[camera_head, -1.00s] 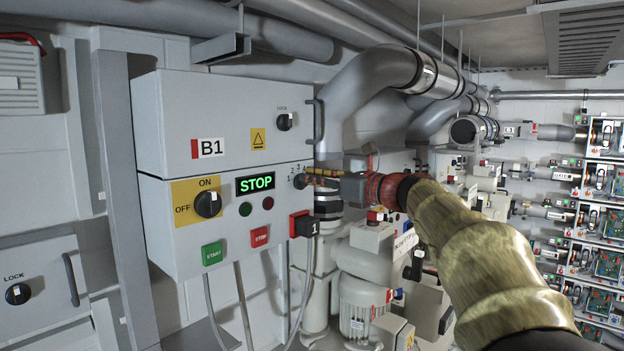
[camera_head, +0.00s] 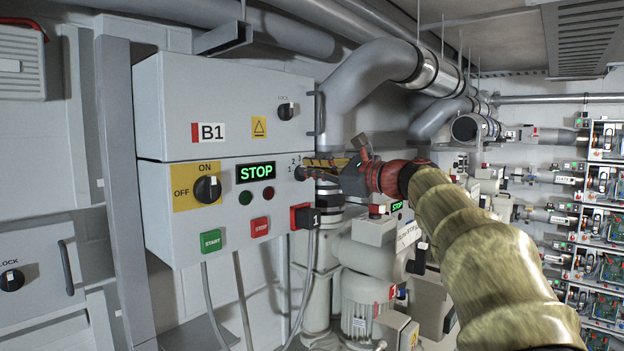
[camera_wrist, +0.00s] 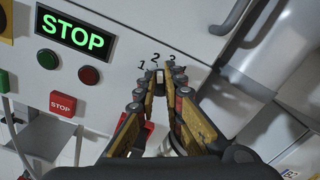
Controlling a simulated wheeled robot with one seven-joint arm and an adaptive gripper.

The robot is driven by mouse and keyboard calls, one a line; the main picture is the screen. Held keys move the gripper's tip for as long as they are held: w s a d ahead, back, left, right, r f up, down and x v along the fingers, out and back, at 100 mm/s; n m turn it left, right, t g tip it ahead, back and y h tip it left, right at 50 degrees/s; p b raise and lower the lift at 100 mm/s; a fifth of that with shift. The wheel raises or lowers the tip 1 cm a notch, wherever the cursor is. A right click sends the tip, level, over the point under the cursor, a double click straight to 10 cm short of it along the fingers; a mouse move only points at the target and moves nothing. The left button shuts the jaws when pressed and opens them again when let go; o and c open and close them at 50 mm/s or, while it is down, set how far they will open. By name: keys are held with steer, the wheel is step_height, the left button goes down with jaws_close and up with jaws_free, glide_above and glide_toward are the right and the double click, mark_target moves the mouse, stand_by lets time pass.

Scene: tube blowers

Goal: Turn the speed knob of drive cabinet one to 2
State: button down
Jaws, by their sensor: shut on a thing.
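Drive cabinet one (camera_head: 160,225) is the light grey box labelled B1, with a lit green STOP display (camera_head: 255,172). Its speed knob (camera_head: 299,174) is at the right of the front, beside printed numbers 1, 2 and 3. My gripper (camera_head: 305,172) reaches in from the right, its fingers shut on the knob. In the wrist view, the fingertips (camera_wrist: 159,80) close around the small dark knob with a pale mark (camera_wrist: 160,77), below the number 2. The fingers cover most of the knob, so its exact setting is hard to read.
The ON/OFF switch (camera_head: 207,190), green START button (camera_head: 211,241) and red STOP button (camera_head: 260,227) are left of and below the knob. A red-and-black block marked 1 (camera_head: 304,217) sits below my gripper. A large grey pipe (camera_head: 345,90) stands close on the right.

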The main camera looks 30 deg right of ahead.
steer(key=shift+f+n+b, duration=0.1)
steer(key=shift+n+b, duration=0.3)
steer(key=shift+n, duration=0.2)
steer(key=c, duration=1.9)
jaws_free()
steer(key=shift+a, duration=0.1)
steer(key=v, duration=1.2)
steer(key=shift+n, duration=0.3)
